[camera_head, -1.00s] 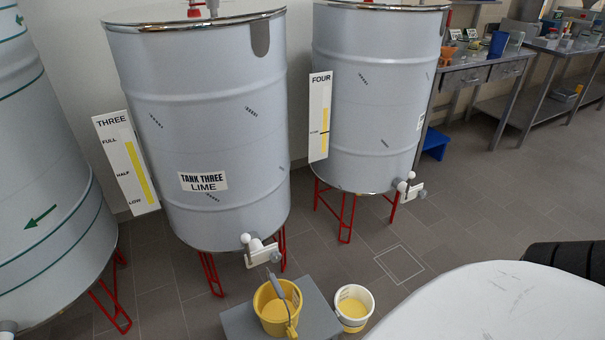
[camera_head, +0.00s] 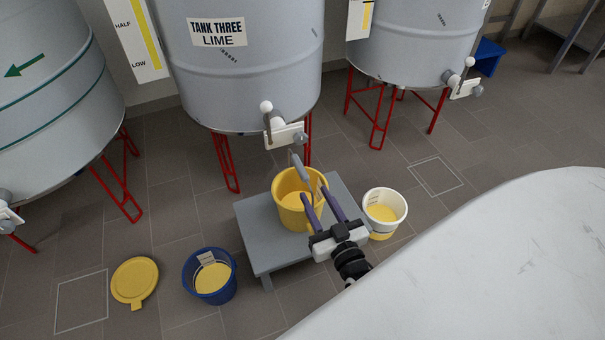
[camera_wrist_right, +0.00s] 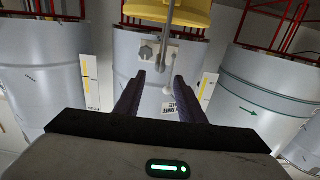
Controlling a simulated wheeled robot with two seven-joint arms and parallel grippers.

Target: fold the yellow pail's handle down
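The yellow pail (camera_head: 288,214) stands on a small grey platform under tank three's tap and holds yellow contents. Its handle (camera_head: 299,171) stands up, with a grey grip near the tap. My right gripper (camera_head: 313,187) is over the pail's right side, its two dark purple fingers apart and empty. In the right wrist view, the handle (camera_wrist_right: 167,45) hangs into the picture and its lower end shows between the open fingertips (camera_wrist_right: 159,75). I cannot tell whether a finger touches it. The pail (camera_wrist_right: 185,16) is at the top edge there. My left gripper is not in view.
The grey platform (camera_head: 257,245) has a white pail (camera_head: 384,229) to its right and a blue pail (camera_head: 209,290) to its left. A yellow lid (camera_head: 134,281) lies on the floor. The tap (camera_head: 284,133) of tank three is close behind the handle.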

